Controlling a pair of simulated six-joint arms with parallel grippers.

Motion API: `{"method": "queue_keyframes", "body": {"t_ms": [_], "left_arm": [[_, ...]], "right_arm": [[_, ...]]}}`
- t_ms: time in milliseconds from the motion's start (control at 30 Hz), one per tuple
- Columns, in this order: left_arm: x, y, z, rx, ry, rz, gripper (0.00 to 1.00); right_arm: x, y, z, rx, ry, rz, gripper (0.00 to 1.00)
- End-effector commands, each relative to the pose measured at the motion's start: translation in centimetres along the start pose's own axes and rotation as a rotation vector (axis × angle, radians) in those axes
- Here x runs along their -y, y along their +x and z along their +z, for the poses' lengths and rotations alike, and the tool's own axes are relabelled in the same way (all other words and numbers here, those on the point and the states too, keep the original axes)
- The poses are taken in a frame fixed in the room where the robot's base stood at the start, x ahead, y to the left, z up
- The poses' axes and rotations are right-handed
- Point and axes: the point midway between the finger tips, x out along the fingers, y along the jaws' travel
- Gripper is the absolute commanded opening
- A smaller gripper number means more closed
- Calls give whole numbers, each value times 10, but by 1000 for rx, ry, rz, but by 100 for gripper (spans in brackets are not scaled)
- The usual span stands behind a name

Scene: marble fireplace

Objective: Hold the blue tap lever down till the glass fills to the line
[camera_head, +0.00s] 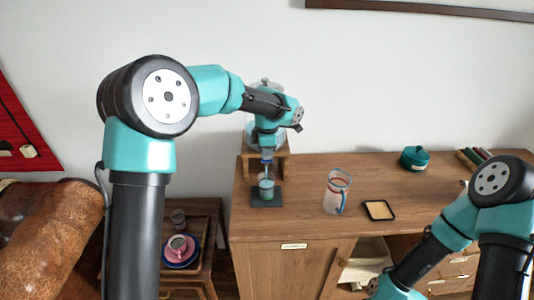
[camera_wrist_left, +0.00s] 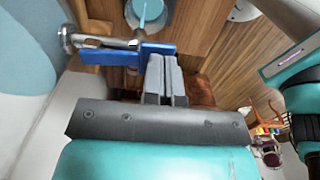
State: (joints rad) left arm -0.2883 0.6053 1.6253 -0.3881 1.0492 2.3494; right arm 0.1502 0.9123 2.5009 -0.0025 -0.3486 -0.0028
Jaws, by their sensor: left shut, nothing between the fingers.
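The glass (camera_head: 267,189) stands on a dark mat (camera_head: 278,200) below the tap, with greenish-blue liquid in it. Its fill line cannot be made out. In the left wrist view the glass (camera_wrist_left: 148,14) shows partly, from above, with blue inside. The blue tap lever (camera_wrist_left: 125,54) sits on a metal tap (camera_wrist_left: 85,40). My left gripper (camera_wrist_left: 164,62) is shut and empty, its fingertips at the lever's right end and seemingly touching it. In the head view the left gripper (camera_head: 267,152) is small, in front of the dispenser (camera_head: 279,128). My right gripper is out of view.
The dispenser stands on a wooden stand (camera_head: 283,163). A clear pitcher (camera_head: 336,192) with a blue handle stands right of the glass. A framed tan pad (camera_head: 379,210) and a teal lidded pot (camera_head: 415,158) are further right.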

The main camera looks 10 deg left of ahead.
Motion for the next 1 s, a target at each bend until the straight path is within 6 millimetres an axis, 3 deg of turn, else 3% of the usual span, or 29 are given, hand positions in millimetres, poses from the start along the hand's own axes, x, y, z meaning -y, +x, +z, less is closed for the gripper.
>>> {"method": "queue_keyframes", "body": {"t_ms": [1000], "left_arm": [[0,-6,0,0,0,0,0]], "right_arm": [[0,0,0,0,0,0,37]]}}
